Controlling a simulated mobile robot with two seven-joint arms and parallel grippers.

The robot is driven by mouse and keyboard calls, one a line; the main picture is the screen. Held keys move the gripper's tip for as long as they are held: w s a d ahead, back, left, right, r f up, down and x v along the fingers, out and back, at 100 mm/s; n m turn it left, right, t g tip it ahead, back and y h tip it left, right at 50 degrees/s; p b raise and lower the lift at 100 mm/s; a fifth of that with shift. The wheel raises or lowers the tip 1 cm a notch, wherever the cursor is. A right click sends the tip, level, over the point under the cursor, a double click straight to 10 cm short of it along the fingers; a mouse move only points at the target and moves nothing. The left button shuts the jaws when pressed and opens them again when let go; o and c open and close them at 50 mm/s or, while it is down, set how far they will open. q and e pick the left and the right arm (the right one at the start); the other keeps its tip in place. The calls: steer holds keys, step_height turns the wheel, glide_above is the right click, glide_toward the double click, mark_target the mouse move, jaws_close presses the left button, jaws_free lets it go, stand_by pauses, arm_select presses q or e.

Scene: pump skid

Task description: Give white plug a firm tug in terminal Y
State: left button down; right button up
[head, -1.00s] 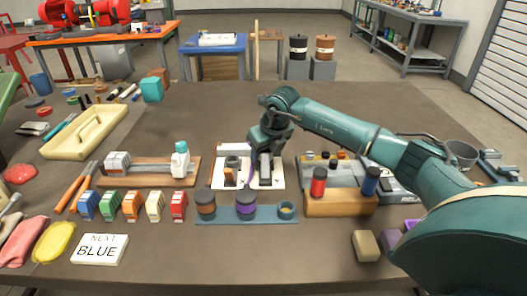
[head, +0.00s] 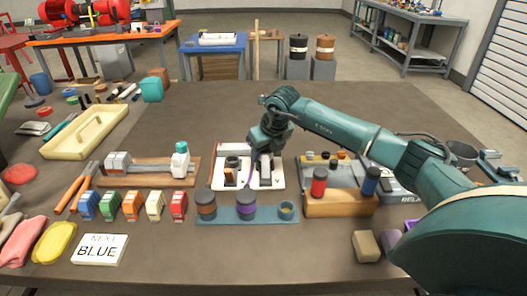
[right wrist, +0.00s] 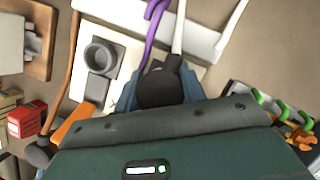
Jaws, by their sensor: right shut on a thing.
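My right gripper (head: 266,160) reaches down over the right part of a white terminal board (head: 218,181) on the table. In the right wrist view, my right gripper (right wrist: 158,100) is shut on a dark, rounded plug body (right wrist: 160,86) with a white cable (right wrist: 179,28) leaving it. This is the white plug. The jaws hide its seat, so I cannot tell how deep it sits. A letter on the board is too small to read surely. A grey round socket (right wrist: 102,54) sits left of the held plug. My left gripper is not in view.
A purple cable (right wrist: 152,30) runs close beside the white one, and a brown cable (right wrist: 69,60) lies further left. A blue rack (head: 270,213) with spools is in front of the board. A wooden block (head: 340,204) with red and blue cylinders stands to the right.

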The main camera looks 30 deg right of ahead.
steer(key=shift+r, duration=0.1)
stand_by(0.7)
steer(key=o, duration=1.1)
steer(key=v, duration=1.3)
steer(key=shift+s, duration=0.1)
